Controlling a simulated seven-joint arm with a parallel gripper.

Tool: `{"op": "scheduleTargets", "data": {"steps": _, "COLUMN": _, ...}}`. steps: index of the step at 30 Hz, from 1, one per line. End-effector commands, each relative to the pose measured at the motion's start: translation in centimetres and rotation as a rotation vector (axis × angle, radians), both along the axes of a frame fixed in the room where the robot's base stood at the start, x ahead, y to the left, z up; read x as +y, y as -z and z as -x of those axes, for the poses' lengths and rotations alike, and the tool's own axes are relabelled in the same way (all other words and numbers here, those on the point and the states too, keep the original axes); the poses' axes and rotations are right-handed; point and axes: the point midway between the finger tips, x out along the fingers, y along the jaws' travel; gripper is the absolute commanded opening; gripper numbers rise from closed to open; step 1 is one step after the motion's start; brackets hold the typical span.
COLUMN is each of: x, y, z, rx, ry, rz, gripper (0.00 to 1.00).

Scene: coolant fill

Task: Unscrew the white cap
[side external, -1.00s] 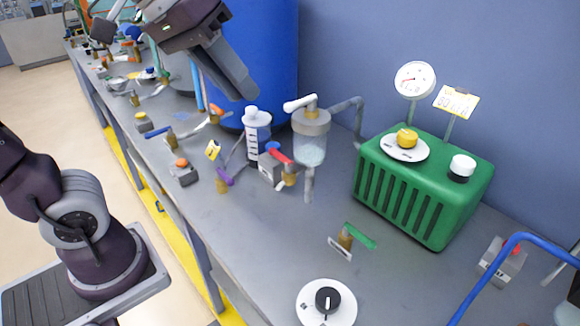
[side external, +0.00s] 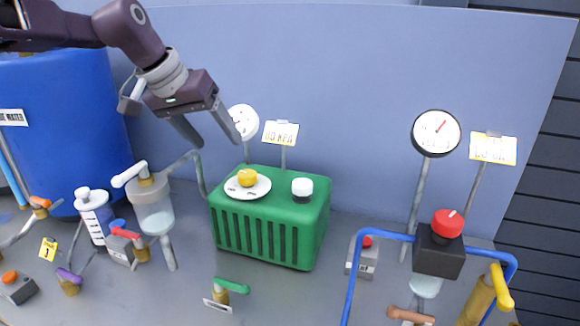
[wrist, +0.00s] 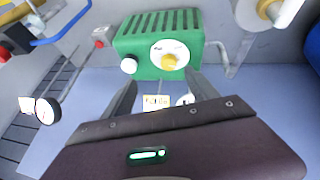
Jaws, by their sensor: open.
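The white cap (side external: 302,185) sits on the top right of the green ribbed box (side external: 262,232), with a dark band under it. In the wrist view the white cap (wrist: 128,65) is at the left of the green box (wrist: 140,40). A yellow knob (side external: 247,178) on a round white plate is beside it. My gripper (side external: 219,143) is open and empty, fingers pointing down, above and left of the box in the side view. In the wrist view the open fingers (wrist: 162,77) point toward the box, and the cap lies just beyond the left fingertip, apart from it.
A gauge (side external: 242,121) and a sign (side external: 281,133) stand behind the box. A clear vessel with pipes (side external: 153,205) and a blue tank (side external: 65,125) are left. A blue pipe frame (side external: 352,275) and red-knobbed black block (side external: 438,255) are right. A green-handled valve (side external: 231,286) is in front.

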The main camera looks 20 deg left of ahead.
Motion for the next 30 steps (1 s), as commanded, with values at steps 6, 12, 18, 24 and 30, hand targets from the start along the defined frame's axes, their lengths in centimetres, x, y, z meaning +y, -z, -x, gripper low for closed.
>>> {"op": "scheduleTargets", "data": {"steps": 6, "x": -10.8, "y": 6.9, "z": -7.3, "rx": -0.092, "ry": 0.182, "rz": -0.188, "gripper": 0.68}}
{"op": "scheduleTargets", "data": {"steps": 12, "x": -13.4, "y": 9.2, "z": -8.3, "rx": -0.114, "ry": 0.233, "rz": -0.224, "gripper": 0.68}}
{"op": "scheduleTargets", "data": {"steps": 18, "x": -13.7, "y": 12.4, "z": -10.3, "rx": -0.113, "ry": 0.232, "rz": -0.225, "gripper": 0.68}}
{"op": "scheduleTargets", "data": {"steps": 24, "x": -13.9, "y": 14.2, "z": -11.5, "rx": -0.114, "ry": 0.232, "rz": -0.222, "gripper": 0.68}}
{"op": "scheduleTargets", "data": {"steps": 30, "x": -13.9, "y": 14.3, "z": -11.6, "rx": -0.112, "ry": 0.23, "rz": -0.22, "gripper": 0.68}}
